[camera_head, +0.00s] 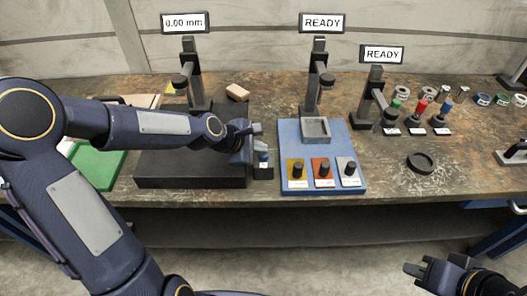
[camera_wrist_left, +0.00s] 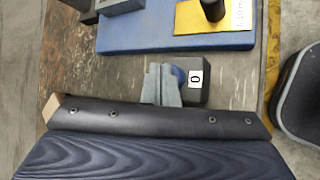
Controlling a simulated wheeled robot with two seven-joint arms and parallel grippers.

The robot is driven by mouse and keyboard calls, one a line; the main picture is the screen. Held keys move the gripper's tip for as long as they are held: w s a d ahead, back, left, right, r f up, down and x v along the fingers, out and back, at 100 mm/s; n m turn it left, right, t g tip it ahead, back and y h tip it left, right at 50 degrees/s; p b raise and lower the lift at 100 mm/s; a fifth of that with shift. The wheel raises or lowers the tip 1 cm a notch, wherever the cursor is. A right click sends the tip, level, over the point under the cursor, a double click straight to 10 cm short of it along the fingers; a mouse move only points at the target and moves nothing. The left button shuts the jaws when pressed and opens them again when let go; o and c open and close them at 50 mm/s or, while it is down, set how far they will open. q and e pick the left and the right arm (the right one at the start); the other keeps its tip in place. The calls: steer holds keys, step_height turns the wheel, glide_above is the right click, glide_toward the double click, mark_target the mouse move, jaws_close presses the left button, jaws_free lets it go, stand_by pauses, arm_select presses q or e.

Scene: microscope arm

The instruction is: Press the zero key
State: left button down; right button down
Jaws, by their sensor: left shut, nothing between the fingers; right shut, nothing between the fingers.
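The zero key is a small dark block (camera_head: 264,173) with a blue button, at the bench's front edge between the black slab and the blue tray. In the left wrist view the block (camera_wrist_left: 197,94) carries a white "0" label, and its blue button (camera_wrist_left: 179,74) is partly hidden by my fingers. My left gripper (camera_head: 258,140) is shut and empty, with its fingertips right at the button; I cannot tell whether they touch it. A display (camera_head: 185,22) above the gauge stand reads 0.00 mm. My right gripper (camera_head: 416,272) is shut and empty, low in front of the bench.
A black slab (camera_head: 190,172) lies left of the key under my left arm. The blue tray (camera_head: 332,150) to the right bears yellow, orange and grey blocks with black knobs. Two displays read READY. A black ring (camera_head: 421,162) and coloured knobs stand further right.

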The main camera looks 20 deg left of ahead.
mark_target(260, 156)
arm_select(q)
steer(key=shift+r, duration=0.5)
step_height(260, 156, up, 5)
steer(key=p, duration=0.4)
stand_by(0.8)
